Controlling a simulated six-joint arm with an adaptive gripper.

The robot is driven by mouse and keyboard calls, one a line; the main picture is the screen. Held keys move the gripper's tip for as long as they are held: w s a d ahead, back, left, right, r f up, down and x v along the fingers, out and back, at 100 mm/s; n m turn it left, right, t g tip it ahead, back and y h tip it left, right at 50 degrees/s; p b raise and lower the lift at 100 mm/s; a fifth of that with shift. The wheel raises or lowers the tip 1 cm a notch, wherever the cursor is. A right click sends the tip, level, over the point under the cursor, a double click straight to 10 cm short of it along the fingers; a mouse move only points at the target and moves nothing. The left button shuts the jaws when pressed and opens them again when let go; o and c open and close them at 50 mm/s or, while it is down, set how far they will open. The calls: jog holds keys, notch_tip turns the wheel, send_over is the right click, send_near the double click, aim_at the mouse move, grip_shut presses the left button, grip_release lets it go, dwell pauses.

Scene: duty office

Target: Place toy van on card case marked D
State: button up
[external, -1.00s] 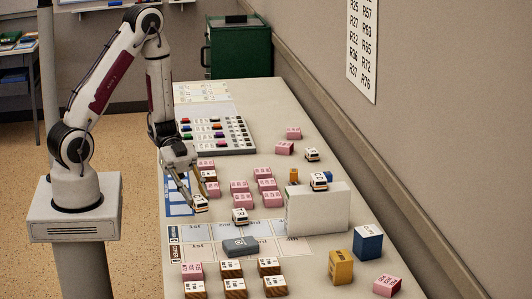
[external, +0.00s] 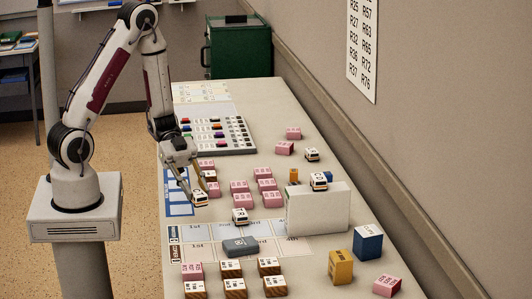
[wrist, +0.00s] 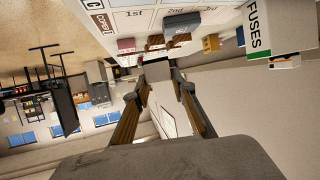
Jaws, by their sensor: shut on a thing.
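My gripper (external: 196,188) is shut on a small white toy van (external: 200,199) with an orange-and-dark lower band, over the table's left side. In the wrist view my gripper (wrist: 160,88) points away from the camera, with a greyish object, apparently the van (wrist: 157,70), between its tips. A dark grey flat case (external: 240,246), likely the card case, lies on the printed sheet, nearer the camera and right of the gripper. Its pale mark is too small to read. The grey case (wrist: 183,21) also shows in the wrist view. The held van is apart from it.
A white box (external: 318,212), reading FUSES in the wrist view (wrist: 278,25), carries a van (external: 319,180). Pink blocks (external: 239,186) lie near the gripper. Wooden blocks (external: 231,268) stand in front of the case.

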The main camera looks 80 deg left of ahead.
jog(key=shift+s+d+m+g, duration=0.15)
jog(key=shift+d+m+g, duration=0.2)
jog(key=shift+d, duration=0.5)
jog(key=shift+d+f+g, duration=0.15)
jog(key=shift+d+g, duration=0.1)
jog(key=shift+d, duration=0.1)
jog(key=w+d+r+m+g, duration=0.3)
jog(key=w+d, duration=0.4)
jog(key=w, duration=0.3)
jog(key=shift+w+r+h, duration=0.2)
jog(key=shift+w+h, duration=0.15)
jog(key=shift+h, duration=0.05)
send_over(239, 239)
jog(key=shift+a+f, duration=0.1)
jog(key=shift+f, duration=3)
